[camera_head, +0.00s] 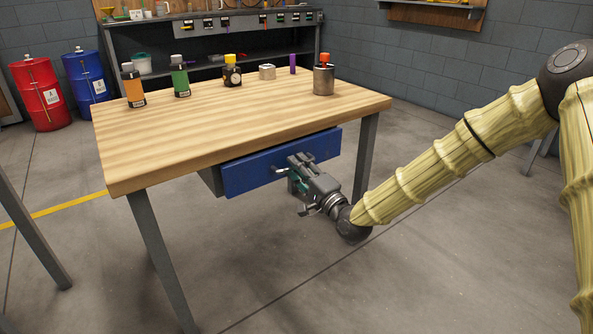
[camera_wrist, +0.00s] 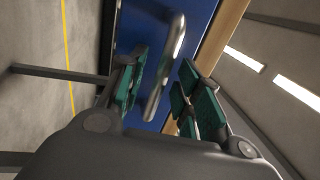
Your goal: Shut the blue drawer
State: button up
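The blue drawer (camera_head: 250,173) is under the front edge of the wooden table, with a grey side showing at its left end. How far it stands out is hard to tell. In the wrist view, its blue front (camera_wrist: 140,30) fills the upper middle, with a metal bar handle (camera_wrist: 166,68) on it. My gripper (camera_head: 297,172) is at the drawer front, over the handle. In the wrist view, my gripper (camera_wrist: 160,92) is open, with green pads on either side of the handle and gaps visible. The head view largely hides the handle behind my gripper.
The wooden table (camera_head: 230,125) has bottles, cans and a purple stick near its back edge, including an orange bottle (camera_head: 133,88) and a red-capped can (camera_head: 323,78). Its front right leg (camera_head: 365,155) is close to my gripper. Open floor lies in front.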

jog(key=shift+w+a+r, duration=0.1)
jog(key=shift+w+a, duration=0.2)
jog(key=shift+w, duration=0.1)
grip_shut()
jog(key=shift+f+p+x, duration=0.2)
jog(key=shift+p+x, duration=0.25)
jog(key=shift+x, duration=0.7)
jog(key=shift+w+r, duration=0.1)
grip_release()
jog(key=shift+a, duration=0.1)
